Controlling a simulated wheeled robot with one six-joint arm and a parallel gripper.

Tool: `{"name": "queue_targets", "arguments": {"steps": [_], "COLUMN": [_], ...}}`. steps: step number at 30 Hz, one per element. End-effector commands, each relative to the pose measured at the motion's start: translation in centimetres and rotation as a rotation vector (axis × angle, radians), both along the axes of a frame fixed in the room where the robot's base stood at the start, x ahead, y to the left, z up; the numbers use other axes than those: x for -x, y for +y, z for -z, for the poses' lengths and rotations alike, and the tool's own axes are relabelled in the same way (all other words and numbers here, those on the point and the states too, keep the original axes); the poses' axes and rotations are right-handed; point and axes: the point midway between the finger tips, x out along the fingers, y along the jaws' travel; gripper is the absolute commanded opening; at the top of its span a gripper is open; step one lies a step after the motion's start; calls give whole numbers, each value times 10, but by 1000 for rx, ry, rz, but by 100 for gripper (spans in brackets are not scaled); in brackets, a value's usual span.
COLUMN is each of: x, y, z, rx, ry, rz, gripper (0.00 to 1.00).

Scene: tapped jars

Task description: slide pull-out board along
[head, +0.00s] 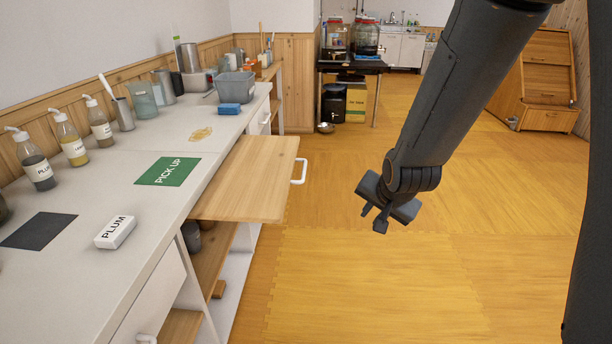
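The pull-out board (246,177) is a wooden slab that sticks out from under the white counter on the left, over the floor. A white handle (300,171) is fixed to its right end. My gripper (373,219) hangs to the right of the handle, apart from it, over the open floor. Its fingers are small and dark in this view, with a gap showing between them. Nothing shows between the fingers.
The counter (118,195) holds pump bottles (73,142), a green PICK UP mat (168,171), a white PLUM block (115,232), a dark mat (39,231) and a blue sponge (229,109). A black table (352,67) with jars stands at the back. The floor (370,285) is clear.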

Motion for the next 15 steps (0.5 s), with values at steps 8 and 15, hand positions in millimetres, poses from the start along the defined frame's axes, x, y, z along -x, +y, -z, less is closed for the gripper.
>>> {"name": "queue_targets", "arguments": {"steps": [8,15], "x": [-130,-174], "y": [70,130], "z": [35,44], "rx": [-506,-1096], "ry": [-409,-622], "rz": [322,435], "gripper": [19,19]}}
